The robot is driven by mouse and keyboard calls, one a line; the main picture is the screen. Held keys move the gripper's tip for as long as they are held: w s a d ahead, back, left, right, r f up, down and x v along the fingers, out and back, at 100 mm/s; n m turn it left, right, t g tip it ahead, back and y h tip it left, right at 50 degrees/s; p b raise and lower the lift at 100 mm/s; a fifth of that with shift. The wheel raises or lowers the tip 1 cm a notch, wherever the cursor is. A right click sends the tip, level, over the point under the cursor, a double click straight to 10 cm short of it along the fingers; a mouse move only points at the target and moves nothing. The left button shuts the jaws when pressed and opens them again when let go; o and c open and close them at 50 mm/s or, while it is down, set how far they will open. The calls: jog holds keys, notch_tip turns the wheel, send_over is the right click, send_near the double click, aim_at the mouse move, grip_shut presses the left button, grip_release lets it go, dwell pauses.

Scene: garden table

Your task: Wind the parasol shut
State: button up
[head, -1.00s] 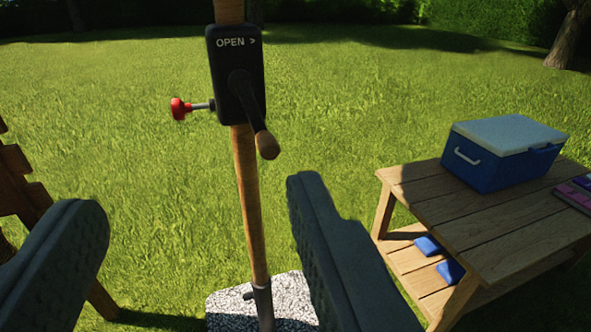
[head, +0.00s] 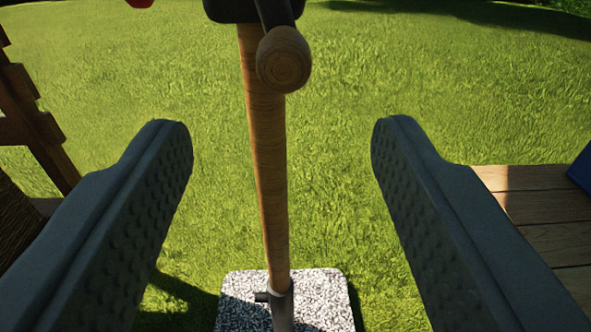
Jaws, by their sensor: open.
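The parasol's wooden pole (head: 267,170) stands upright in the middle of the head view. The black winder housing (head: 225,10) is cut off by the top edge, and its lettering is out of view. The dark crank arm (head: 275,12) hangs down and ends in a round wooden knob (head: 284,60) that points at me. A bit of the red knob (head: 139,3) shows at the top left. My gripper (head: 278,135) is open and empty, its two fingers wide apart. The crank knob appears between and above the fingertips, touching neither.
The speckled stone base (head: 325,290) holds the pole's foot. A wooden table (head: 545,215) is at the right, with a sliver of the blue cooler (head: 582,168) on it. Wooden furniture (head: 30,115) stands at the left. Grass lies behind the pole.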

aim_at(283, 72)
jog(key=shift+w, duration=5.55)
